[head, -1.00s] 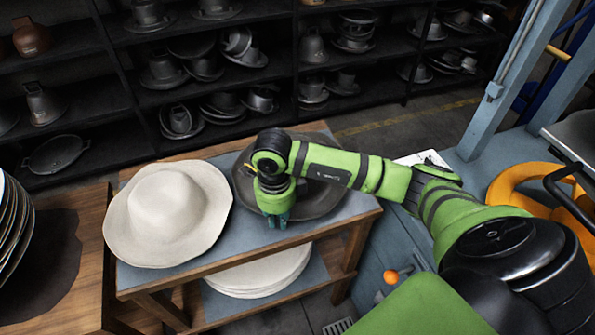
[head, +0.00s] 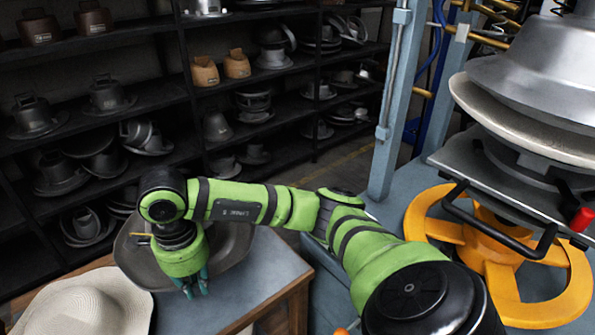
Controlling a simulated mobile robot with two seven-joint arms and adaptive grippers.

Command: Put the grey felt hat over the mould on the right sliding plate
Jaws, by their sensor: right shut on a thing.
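The grey felt hat (head: 236,247) is at the lower left, over the grey-topped table (head: 262,275), partly hidden behind my right gripper and arm. My right gripper (head: 194,285) points down and is shut on the hat's near side. Whether the hat touches the tabletop is hard to tell. The sliding plate (head: 450,160) is at the right, with a black front handle and a dark round piece on it, below the press's metal forming part (head: 540,75). I cannot make out the mould clearly. My left gripper is not in view.
A cream hat (head: 85,308) lies left of my gripper, cut by the frame edge. A yellow handwheel (head: 535,305) sits below the plate. Shelves (head: 150,95) of metal hat moulds line the back.

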